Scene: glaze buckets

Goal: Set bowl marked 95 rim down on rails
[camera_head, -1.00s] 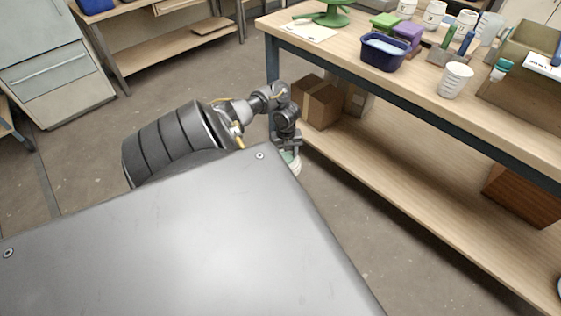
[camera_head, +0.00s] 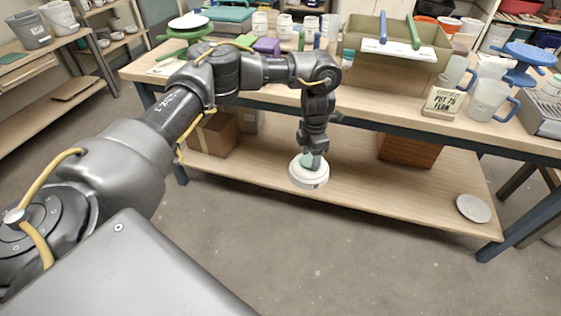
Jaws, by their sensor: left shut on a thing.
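My left gripper (camera_head: 312,151) points down in front of the workbench, shut on a round white bowl (camera_head: 308,178) with some pale green near the fingers. The bowl hangs in the air, above the level of the lower shelf in the picture. A small dark mark shows on its side, too small to read as 95. I cannot tell surely which way its rim faces. My right gripper is not in view.
The bench top (camera_head: 390,110) carries an olive bin (camera_head: 395,52), clear jugs (camera_head: 489,99), a lettered sign block (camera_head: 443,103) and a blue stand (camera_head: 528,60). A white plate (camera_head: 473,208) and cardboard box (camera_head: 212,133) are on the lower shelf. The floor in front is clear.

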